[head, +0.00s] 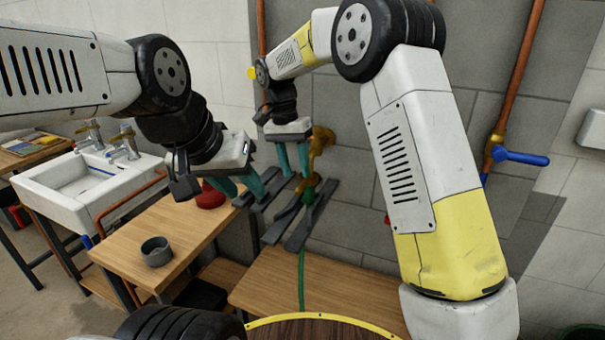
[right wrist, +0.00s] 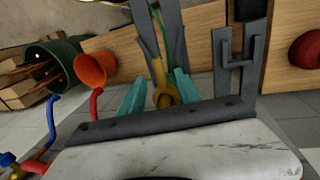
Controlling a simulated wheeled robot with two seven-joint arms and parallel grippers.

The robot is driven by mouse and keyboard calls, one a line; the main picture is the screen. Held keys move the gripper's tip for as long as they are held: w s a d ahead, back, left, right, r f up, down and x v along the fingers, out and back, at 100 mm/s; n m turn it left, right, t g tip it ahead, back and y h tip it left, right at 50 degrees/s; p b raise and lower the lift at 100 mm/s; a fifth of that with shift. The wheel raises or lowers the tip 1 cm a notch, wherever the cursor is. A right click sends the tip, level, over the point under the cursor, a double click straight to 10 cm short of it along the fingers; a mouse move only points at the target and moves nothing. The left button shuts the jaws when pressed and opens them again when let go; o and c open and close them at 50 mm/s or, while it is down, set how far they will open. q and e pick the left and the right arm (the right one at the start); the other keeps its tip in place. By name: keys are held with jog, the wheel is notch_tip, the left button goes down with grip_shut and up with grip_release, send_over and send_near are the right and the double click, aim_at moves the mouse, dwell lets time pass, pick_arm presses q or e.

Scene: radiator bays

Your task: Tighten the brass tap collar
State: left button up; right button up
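The brass tap (head: 321,142) stands out from the grey wall, with a green hose fitting (head: 309,192) below its spout. My right gripper (head: 302,212) is at the tap, its teal and dark grey fingers on either side of the fitting. In the right wrist view, a brass ring (right wrist: 165,96) lies between the teal finger parts. A separate collar cannot be made out, nor whether the fingers touch or grip it. My left gripper (head: 266,197) is just left of it, with its fingers apart and nothing visible between them; its forked fingers show in the right wrist view (right wrist: 238,55).
A wooden bench (head: 150,232) holds a dark ring-shaped cup (head: 157,251) and a red object (head: 209,197). A white sink (head: 85,185) stands at the left. A copper pipe with a blue-handled valve (head: 520,157) runs up the right wall. A green hose (head: 301,280) hangs below the tap.

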jog(key=r, duration=0.3)
jog(key=shift+w+a+r, duration=0.1)
jog(key=shift+a+r, duration=0.15)
jog(key=shift+a, duration=0.1)
jog(key=s+d+r+n+t+y, duration=0.1)
jog(key=s+d+r+y, duration=0.1)
jog(key=s+d+r, duration=0.35)
jog(key=s+d+r+n+t+y, duration=0.1)
jog(key=s+d+r+t, duration=0.15)
jog(key=d, duration=0.65)
jog(key=s+d+f+n+t, duration=0.1)
jog(key=s+d, duration=0.3)
jog(key=s, duration=0.4)
jog(key=s+d+f+n+t+y, duration=0.1)
jog(key=s+d, duration=0.3)
jog(key=s, duration=0.5)
jog(key=shift+d+t, duration=0.15)
jog(key=shift+t, duration=0.6)
